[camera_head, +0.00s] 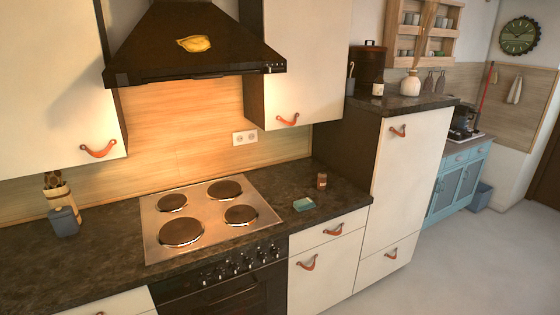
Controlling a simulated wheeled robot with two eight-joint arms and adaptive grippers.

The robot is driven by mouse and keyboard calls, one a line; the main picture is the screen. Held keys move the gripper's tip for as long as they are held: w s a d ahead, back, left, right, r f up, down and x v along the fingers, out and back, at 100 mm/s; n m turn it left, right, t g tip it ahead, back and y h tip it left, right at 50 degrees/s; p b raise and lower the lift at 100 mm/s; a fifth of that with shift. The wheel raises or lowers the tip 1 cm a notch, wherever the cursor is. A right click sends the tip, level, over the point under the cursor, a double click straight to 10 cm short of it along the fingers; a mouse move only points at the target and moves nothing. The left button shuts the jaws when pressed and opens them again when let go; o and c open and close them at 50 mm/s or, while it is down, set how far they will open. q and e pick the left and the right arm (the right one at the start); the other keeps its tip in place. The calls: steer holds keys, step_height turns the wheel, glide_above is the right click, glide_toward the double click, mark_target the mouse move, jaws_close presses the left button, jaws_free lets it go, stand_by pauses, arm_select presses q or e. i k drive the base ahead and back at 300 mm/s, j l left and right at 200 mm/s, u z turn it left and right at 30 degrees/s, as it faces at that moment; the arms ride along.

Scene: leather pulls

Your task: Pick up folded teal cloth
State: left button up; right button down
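A small folded teal cloth (304,204) lies flat on the dark countertop, just right of the stove's hob. It has a lighter edge facing the front. Nothing covers it. Neither of my grippers shows in the head view.
A steel hob (207,217) with several dark round plates lies left of the cloth. A small brown jar (321,181) stands behind and right of it. A tall white cabinet (403,180) rises to the right. A black hood (195,45) hangs above the hob. A grey container (64,221) stands far left.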

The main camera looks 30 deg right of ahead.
mark_target(300, 205)
steer(key=i+l+u, duration=0.2)
steer(key=l, duration=0.5)
steer(key=i+l+u, duration=0.2)
steer(key=l, duration=0.5)
steer(key=i+l+u, duration=0.1)
steer(key=l+u, duration=0.15)
steer(key=l, duration=0.5)
steer(key=i+l+u, duration=0.2)
steer(key=l, duration=0.55)
steer(key=k+j, duration=0.05)
steer(key=k, duration=0.05)
